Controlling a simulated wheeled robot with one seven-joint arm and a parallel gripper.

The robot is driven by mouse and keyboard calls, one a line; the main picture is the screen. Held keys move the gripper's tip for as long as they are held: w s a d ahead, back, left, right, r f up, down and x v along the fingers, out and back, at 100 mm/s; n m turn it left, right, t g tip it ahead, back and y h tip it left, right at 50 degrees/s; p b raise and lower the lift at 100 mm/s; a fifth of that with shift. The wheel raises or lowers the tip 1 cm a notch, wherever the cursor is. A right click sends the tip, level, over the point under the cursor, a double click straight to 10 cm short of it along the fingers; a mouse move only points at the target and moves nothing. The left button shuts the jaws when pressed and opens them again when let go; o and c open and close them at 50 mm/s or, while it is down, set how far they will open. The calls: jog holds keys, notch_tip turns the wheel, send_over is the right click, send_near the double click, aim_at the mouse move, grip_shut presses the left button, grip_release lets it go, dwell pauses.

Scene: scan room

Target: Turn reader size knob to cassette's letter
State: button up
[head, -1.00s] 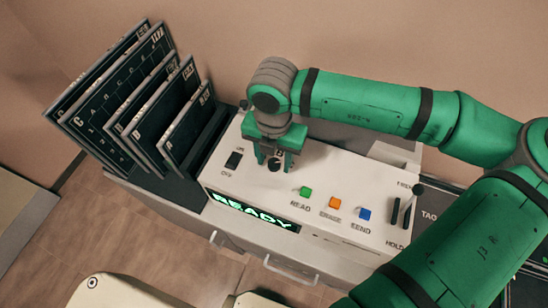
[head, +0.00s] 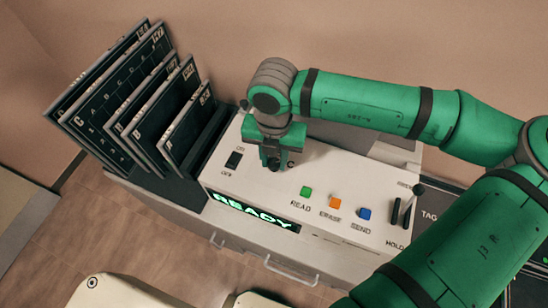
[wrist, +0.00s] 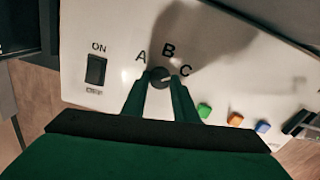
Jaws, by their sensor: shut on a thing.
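The reader (head: 320,180) is a pale box whose lit display reads READY. Its dark round size knob (wrist: 160,77) sits below the printed letters A, B and C in the wrist view. My gripper (wrist: 160,80) is shut on the knob, one finger on each side. A light mark on the knob seems to point right, towards C, but it is small and partly hidden by the fingers. In the head view my gripper (head: 275,163) covers most of the knob. Several dark cassettes (head: 110,95) stand in a rack at the left; I cannot tell which letter applies.
An ON/OFF switch (head: 233,160) is left of the knob. Green (head: 305,191), orange (head: 335,202) and blue (head: 364,214) buttons lie to the right. A lever (head: 419,188) stands at the panel's right end. The wall is close behind.

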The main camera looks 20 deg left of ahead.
aim_at(275, 162)
jog(key=n, duration=1.1)
jog(key=shift+w+n, duration=0.1)
jog(key=shift+n, duration=0.2)
jog(key=n, duration=0.5)
jog(key=shift+r, duration=0.1)
jog(key=n, duration=0.5)
jog(key=shift+w+n, duration=0.1)
jog(key=shift+n, duration=0.3)
jog(key=o, duration=1.1)
jog(key=shift+c, duration=0.2)
notch_tip(275, 162, up, 11)
